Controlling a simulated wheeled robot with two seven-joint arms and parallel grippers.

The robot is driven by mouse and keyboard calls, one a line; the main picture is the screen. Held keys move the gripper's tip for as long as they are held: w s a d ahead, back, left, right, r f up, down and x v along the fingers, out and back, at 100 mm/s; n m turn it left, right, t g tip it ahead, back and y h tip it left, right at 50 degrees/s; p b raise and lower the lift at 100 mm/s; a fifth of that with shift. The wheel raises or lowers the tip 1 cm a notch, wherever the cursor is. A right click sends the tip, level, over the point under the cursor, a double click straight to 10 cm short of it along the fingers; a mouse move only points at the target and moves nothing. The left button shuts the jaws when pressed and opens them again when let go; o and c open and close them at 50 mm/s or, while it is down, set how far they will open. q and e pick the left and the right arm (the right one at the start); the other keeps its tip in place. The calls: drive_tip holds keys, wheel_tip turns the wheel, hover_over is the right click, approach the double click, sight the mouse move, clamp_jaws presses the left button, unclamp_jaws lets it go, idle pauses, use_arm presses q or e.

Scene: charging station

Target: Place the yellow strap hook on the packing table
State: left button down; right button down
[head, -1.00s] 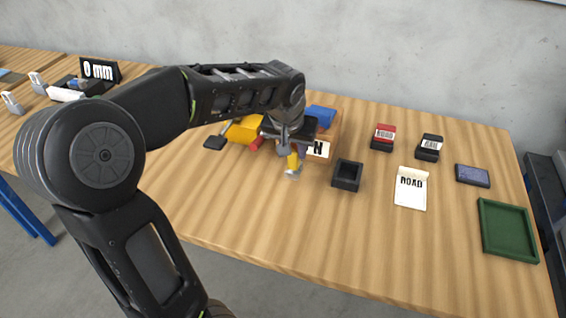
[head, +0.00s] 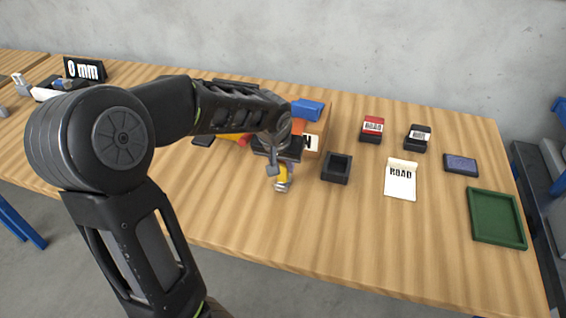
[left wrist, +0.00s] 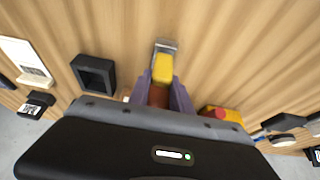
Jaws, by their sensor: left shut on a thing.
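My left gripper (head: 279,172) is shut on the yellow strap hook (head: 282,183), which has a yellow body and a grey metal end. In the left wrist view the yellow strap hook (left wrist: 162,68) sits between the two fingers of my left gripper (left wrist: 160,92), its metal end pointing away from the palm. The hook is over the wooden packing table (head: 330,225), close to its top; I cannot tell whether it touches. The gripper hides part of the hook. My right gripper is not in view.
A black open box (head: 336,168) stands just right of the hook. A cardboard box with a blue thing (head: 307,109) is behind the gripper. A white ROAD card (head: 401,182), a blue pad (head: 461,164) and a green tray (head: 496,217) lie to the right. The table's front middle is clear.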

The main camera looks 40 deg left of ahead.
use_arm(q)
drive_tip(key=shift+f, duration=0.1)
drive_tip(key=c, duration=1.2)
unclamp_jaws()
drive_tip(key=shift+o, duration=0.2)
drive_tip(key=shift+r, duration=0.4)
drive_tip(key=v, duration=1.1)
drive_tip(key=shift+s+r, duration=0.2)
drive_tip(key=shift+s, duration=0.05)
drive_tip(key=shift+d, duration=0.1)
